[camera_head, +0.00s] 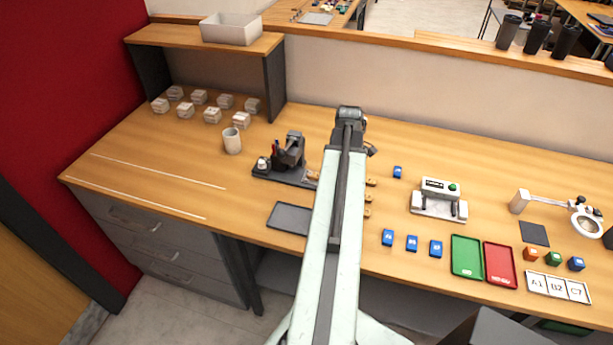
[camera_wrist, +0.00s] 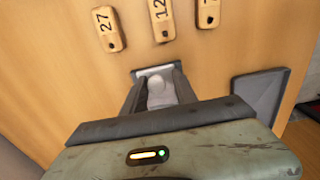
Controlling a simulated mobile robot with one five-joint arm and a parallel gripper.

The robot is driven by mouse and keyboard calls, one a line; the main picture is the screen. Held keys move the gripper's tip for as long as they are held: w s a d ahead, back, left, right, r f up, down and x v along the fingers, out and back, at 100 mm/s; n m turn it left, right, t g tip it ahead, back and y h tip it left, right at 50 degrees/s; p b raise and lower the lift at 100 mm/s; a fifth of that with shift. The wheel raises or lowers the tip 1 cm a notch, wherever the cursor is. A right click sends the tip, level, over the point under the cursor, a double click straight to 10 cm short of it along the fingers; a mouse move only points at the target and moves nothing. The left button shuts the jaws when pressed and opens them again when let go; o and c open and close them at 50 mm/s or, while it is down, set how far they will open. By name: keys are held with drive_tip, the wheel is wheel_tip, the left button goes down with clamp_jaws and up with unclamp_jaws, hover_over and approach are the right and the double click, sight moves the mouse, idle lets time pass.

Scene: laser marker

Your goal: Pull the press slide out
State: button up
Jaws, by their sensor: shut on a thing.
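The press (camera_head: 289,155) is a dark upright device on a flat base, standing on the bench left of my arm in the head view. The right end of its base is partly hidden by my arm. In the wrist view my gripper (camera_wrist: 158,80) points at the bench, its two dark fingers shut on a pale, rounded piece (camera_wrist: 160,92). It looks like the press slide's knob, with a light plate edge just beyond the fingertips. The rest of the slide is hidden, so I cannot tell how far out it is. In the head view my arm hides the gripper.
Wooden numbered tags (camera_wrist: 162,20) lie beyond the fingers. A dark grey tray (camera_head: 289,218) lies in front of the press; a white cup (camera_head: 232,141) stands behind left. Blue blocks (camera_head: 412,243), a green tray (camera_head: 466,257) and a white device (camera_head: 438,199) are to the right.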

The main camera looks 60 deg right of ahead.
drive_tip(key=shift+s+d+f, duration=0.15)
drive_tip(key=shift+s+f, duration=0.05)
drive_tip(key=shift+s, duration=0.1)
drive_tip(key=o, duration=0.8)
drive_tip(key=r+p, duration=0.7)
drive_tip(key=shift+w+d+r, duration=0.15)
drive_tip(key=shift+w, duration=0.05)
drive_tip(key=shift+f, duration=0.2)
